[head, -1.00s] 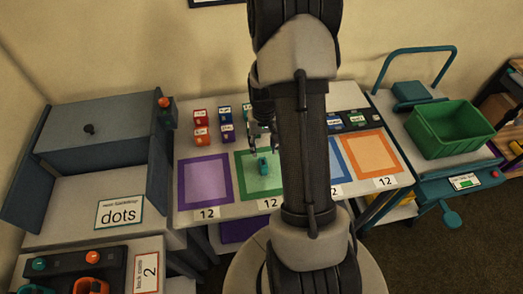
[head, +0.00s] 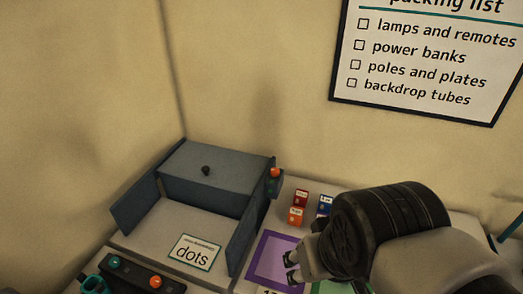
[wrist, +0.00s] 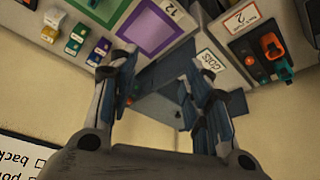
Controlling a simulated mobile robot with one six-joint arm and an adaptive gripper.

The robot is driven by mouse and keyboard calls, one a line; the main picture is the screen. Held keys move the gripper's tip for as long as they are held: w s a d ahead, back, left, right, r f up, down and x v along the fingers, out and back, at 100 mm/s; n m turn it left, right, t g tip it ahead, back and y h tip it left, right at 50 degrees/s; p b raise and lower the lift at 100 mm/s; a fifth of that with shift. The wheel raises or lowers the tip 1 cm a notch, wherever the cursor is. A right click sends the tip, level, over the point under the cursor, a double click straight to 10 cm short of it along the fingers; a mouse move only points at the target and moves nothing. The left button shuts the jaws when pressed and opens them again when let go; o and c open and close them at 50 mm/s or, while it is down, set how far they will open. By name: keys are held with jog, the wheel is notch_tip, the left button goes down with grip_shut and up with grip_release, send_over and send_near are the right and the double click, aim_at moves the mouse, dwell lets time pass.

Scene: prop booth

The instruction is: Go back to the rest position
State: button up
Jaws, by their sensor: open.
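My gripper (head: 291,267) shows small in the head view beside the dark wrist of my arm, over the purple-framed square (head: 262,250) of the table. In the wrist view my gripper (wrist: 160,72) has its two fingers spread apart with nothing held between them.
A grey-blue box (head: 214,178) with a "dots" sign (head: 195,252) stands at left. Red (head: 301,197) and orange (head: 296,216) blocks stand behind the purple square. A packing list (head: 430,60) hangs on the wall. A dark panel (head: 135,275) is at front.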

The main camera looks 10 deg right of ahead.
jog(key=shift+s+a, duration=0.3)
jog(key=shift+s, duration=0.3)
